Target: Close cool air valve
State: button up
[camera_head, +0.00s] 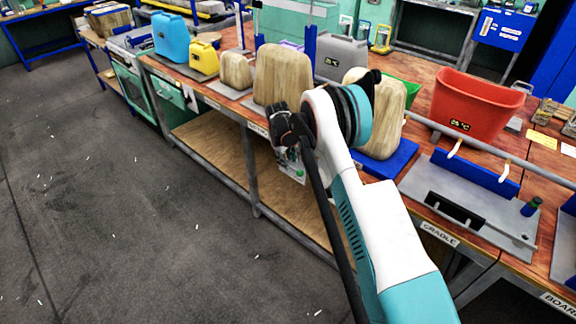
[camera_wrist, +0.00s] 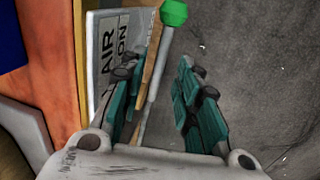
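The valve lever is a grey rod with a green knob (camera_wrist: 174,12), seen at the top of the wrist view. A tan strip runs beside the rod. A white label plate (camera_wrist: 108,45) left of it reads "AIR" and "ON", partly hidden by a finger. My gripper (camera_wrist: 158,68) is open, its teal fingers on either side of the rod. Contact cannot be told. The valve's lower end is hidden near the palm. In the head view, my wrist is at the bench front, and a small pale panel (camera_head: 291,166) shows partly behind it.
The wooden bench edge (camera_wrist: 82,60) lies left of the plate. On the benchtop are beige blocks (camera_head: 283,75), a red container (camera_head: 475,103) and a grey cradle plate (camera_head: 480,205).

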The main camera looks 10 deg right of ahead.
jog(key=shift+w+d+f, duration=0.1)
jog(key=shift+d+f, duration=0.05)
jog(key=shift+f, duration=0.8)
grip_shut()
